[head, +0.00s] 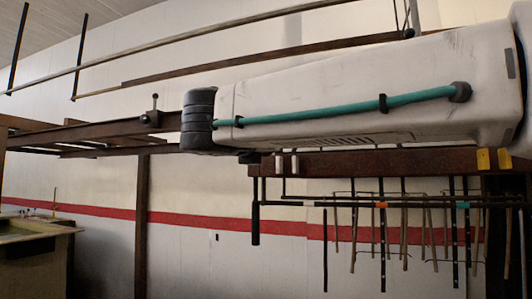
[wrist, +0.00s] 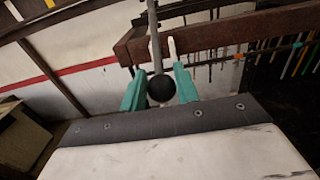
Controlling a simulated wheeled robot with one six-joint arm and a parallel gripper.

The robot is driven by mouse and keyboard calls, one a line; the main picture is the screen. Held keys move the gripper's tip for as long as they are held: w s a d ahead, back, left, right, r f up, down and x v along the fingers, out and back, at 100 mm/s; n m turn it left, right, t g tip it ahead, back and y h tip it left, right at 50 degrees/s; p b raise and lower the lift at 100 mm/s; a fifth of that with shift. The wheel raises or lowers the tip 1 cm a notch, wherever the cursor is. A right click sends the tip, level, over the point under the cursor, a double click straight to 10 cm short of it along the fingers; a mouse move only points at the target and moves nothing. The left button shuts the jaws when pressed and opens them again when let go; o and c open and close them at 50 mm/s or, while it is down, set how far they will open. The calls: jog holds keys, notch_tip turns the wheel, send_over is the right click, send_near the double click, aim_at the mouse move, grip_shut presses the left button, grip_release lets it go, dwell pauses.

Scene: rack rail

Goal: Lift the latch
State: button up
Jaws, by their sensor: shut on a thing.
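In the wrist view a dark round knob (wrist: 161,90) sits at the lower end of a thin grey rod (wrist: 154,40). It appears to be the latch's handle. My gripper (wrist: 160,88), with teal fingers, is shut on the knob, one finger on each side. The rod runs up out of the picture, in front of a brown rail. In the head view my gripper is not visible. A small dark lever with a ball top (head: 153,112) stands on the left beam there; I cannot tell whether it is the held one.
A brown rail (head: 390,162) carries white blocks (head: 287,165) near its left end; one white piece shows close beside the rod in the wrist view (wrist: 171,48). Several thin rods hang below the rail. A dark post (head: 141,220) and a bench (head: 35,230) stand at left.

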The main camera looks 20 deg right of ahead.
jog(key=shift+r, duration=0.1)
jog(key=o, duration=0.9)
jog(key=shift+s+a, duration=0.1)
jog(key=shift+v, duration=3.45)
